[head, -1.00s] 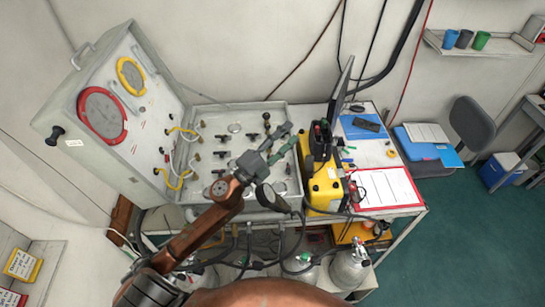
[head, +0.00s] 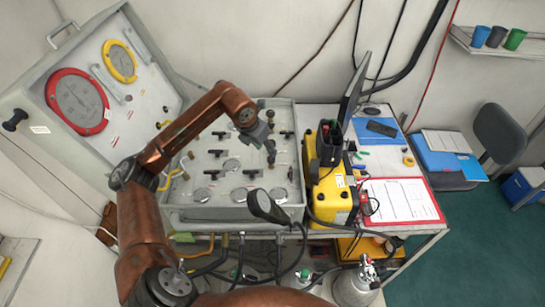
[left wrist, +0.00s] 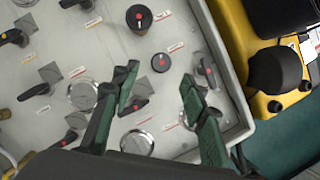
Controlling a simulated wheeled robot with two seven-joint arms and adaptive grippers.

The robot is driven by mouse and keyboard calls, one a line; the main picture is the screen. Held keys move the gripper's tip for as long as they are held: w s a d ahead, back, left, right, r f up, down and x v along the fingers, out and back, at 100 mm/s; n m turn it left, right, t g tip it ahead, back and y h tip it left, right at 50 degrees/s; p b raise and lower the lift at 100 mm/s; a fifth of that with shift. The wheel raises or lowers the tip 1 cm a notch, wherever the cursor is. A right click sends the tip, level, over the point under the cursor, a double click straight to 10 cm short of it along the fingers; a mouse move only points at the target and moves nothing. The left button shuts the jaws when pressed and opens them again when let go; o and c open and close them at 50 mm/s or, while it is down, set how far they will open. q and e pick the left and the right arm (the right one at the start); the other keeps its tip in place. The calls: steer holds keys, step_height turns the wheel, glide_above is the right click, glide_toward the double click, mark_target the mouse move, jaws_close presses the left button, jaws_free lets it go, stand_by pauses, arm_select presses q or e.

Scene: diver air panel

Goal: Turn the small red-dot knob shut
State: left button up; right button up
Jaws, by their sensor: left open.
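The small red-dot knob (left wrist: 160,62) is a short round black knob on the grey panel (left wrist: 205,115). In the left wrist view it shows just beyond and between the fingertips of my left gripper (left wrist: 160,82). The green fingers stand apart, with nothing held. A larger black knob with a red dot (left wrist: 139,18) sits above and left of it. In the head view my left gripper (head: 270,148) hangs over the right part of the panel, its fingers mostly hidden. I cannot pick out the small knob there. My right gripper is not in view.
Several black handles, including a red-dot handle (left wrist: 134,104), sit close around. A yellow box (head: 332,195) stands right of the panel. A black rounded thing on a hose (head: 266,206) is at the panel's front edge. The gauge lid (head: 120,118) rises on the left.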

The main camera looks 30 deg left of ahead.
mark_target(270, 159)
arm_select(q)
steer(key=x, duration=0.7)
steer(key=shift+d, duration=0.1)
jaws_close()
stand_by(0.3)
